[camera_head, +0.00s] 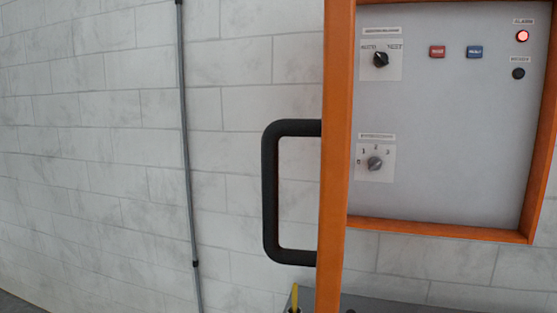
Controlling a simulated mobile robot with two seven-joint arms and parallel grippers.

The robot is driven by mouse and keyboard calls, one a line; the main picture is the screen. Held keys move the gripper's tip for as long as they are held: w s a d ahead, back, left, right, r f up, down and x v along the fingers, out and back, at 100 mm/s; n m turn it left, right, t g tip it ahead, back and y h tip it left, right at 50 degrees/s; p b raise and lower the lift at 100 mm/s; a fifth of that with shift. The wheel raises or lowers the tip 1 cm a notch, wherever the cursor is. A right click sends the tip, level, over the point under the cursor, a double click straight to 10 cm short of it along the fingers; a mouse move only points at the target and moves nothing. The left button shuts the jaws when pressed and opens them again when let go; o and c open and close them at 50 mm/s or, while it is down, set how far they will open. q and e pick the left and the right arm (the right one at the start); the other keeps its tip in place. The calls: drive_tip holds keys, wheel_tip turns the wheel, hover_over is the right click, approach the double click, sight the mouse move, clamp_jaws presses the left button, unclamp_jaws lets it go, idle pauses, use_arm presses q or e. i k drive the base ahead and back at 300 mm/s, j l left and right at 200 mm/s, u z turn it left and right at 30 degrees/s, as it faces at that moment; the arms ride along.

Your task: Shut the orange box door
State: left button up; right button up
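The orange box door (335,150) stands open and is seen nearly edge-on, as a tall orange strip in the middle right. Its black handle (270,195) sticks out to the left of the door. Behind it and to the right is the orange box (440,229), with its grey control panel (450,130) uncovered. Neither of my grippers shows clearly in the head view. A small yellow and dark piece (295,298) shows at the bottom edge, below the handle; I cannot tell what it is.
The panel carries two dials (381,59), a red button (437,52), a blue button (475,52) and a lit red lamp (522,36). A grey conduit (187,150) runs down the white block wall (90,150). A dark grey surface (400,304) lies below the box.

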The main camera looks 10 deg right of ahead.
sight(334, 129)
drive_tip(key=i+j+z, duration=0.15)
drive_tip(key=z, duration=0.25)
drive_tip(key=i+j+z, duration=0.2)
drive_tip(key=z, duration=0.2)
